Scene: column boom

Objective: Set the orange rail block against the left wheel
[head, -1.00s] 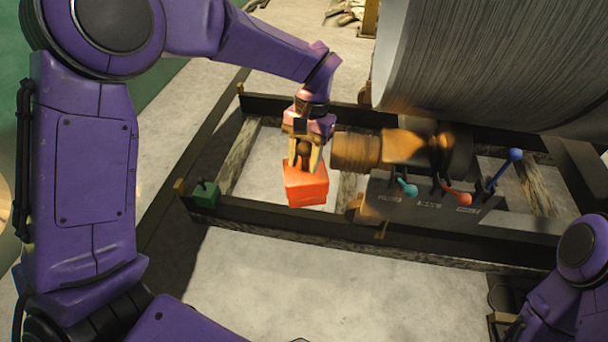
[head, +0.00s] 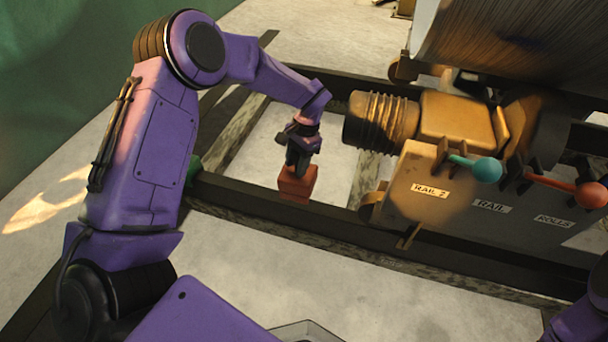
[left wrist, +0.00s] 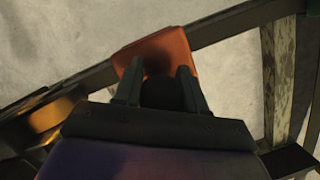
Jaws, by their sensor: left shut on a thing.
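The orange rail block (head: 297,184) is in my left gripper (head: 298,166), close to the dark front rail, left of the machine. In the left wrist view the fingers (left wrist: 158,84) are shut on the orange block (left wrist: 160,50), which overlaps the rail (left wrist: 220,27). I cannot tell whether it touches the rail. A rounded, wheel-like part (head: 371,207) sits at the rail, at the left lower corner of the control box. A clear gap separates it from the block. My right gripper is not in view; only a bit of that arm shows at lower right.
The control box (head: 440,205) carries a teal-knobbed lever (head: 486,170) and a red-knobbed lever (head: 590,194). A ribbed motor (head: 380,122) juts left above it, near my left wrist. A large roller (head: 510,45) stands behind. The floor in front is clear.

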